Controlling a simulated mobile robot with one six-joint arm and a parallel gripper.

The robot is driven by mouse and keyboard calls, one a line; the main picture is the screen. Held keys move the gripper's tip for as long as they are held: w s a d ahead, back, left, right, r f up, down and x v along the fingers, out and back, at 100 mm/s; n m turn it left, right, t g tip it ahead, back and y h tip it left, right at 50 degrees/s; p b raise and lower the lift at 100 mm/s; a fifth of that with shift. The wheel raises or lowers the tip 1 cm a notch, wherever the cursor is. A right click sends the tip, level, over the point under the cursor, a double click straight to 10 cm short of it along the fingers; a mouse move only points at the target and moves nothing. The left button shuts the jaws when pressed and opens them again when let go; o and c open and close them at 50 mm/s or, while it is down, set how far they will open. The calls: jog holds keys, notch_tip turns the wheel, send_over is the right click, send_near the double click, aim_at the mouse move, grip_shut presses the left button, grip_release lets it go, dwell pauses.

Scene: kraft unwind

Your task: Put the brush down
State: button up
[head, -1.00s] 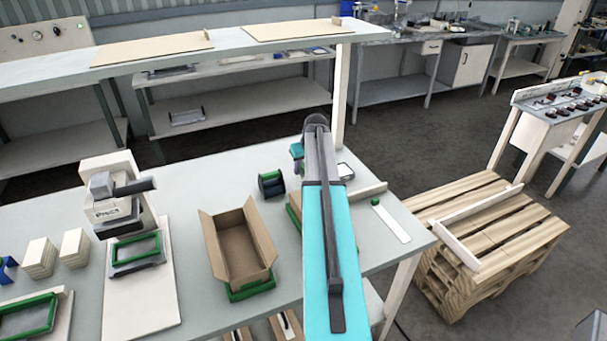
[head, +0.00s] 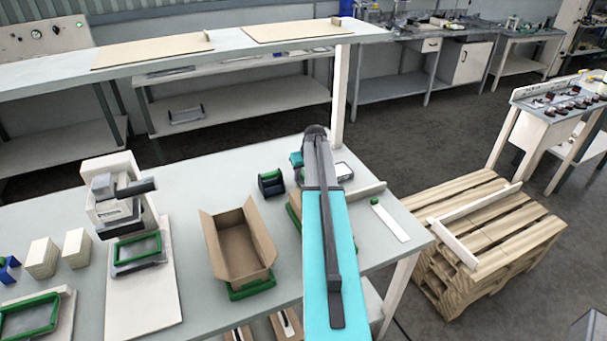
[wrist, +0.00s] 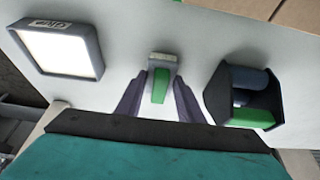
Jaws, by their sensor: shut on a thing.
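The brush (wrist: 160,84) shows in the wrist view as a small green handle with a pale grey block at its far end. My gripper (wrist: 160,92) is shut on it, with a dark finger on each side. The grey table surface lies behind the brush; I cannot tell whether the brush touches it. In the head view my arm hides the brush and the fingertips.
A dark holder with green (wrist: 243,97) stands right of the brush in the wrist view; a lit white pad (wrist: 62,48) lies left. The head view shows an open carton (head: 212,245), a press (head: 118,195) and a green-ended strip (head: 391,222) on the table.

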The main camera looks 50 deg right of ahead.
jog(key=shift+f, duration=0.1)
jog(key=o, duration=1)
jog(key=shift+c, duration=0.2)
jog(key=shift+r, duration=0.2)
jog(key=b+v, duration=0.3)
jog(key=v, duration=0.8)
jog(key=shift+s+r, duration=0.2)
jog(key=shift+r, duration=0.2)
